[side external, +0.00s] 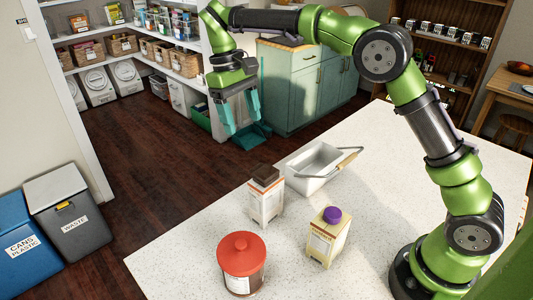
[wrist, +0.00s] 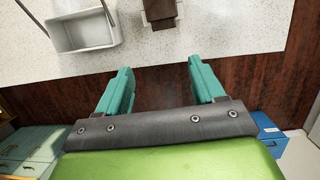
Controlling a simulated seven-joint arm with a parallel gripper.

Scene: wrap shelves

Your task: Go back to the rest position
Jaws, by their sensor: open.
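My gripper (side external: 240,110) hangs in the air beyond the far left edge of the white speckled counter (side external: 185,255), pointing down. Its two teal fingers are apart with nothing between them. In the wrist view my gripper (wrist: 160,88) is also open and empty, with the counter edge and dark floor below it.
On the counter stand a brown-topped carton (side external: 266,195), a purple-capped carton (side external: 328,238), a red-lidded jar (side external: 241,264) and an empty white basket (side external: 312,166) with a handle. Green cabinets (side external: 300,85) and pantry shelves stand behind. Bins (side external: 68,215) stand at left.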

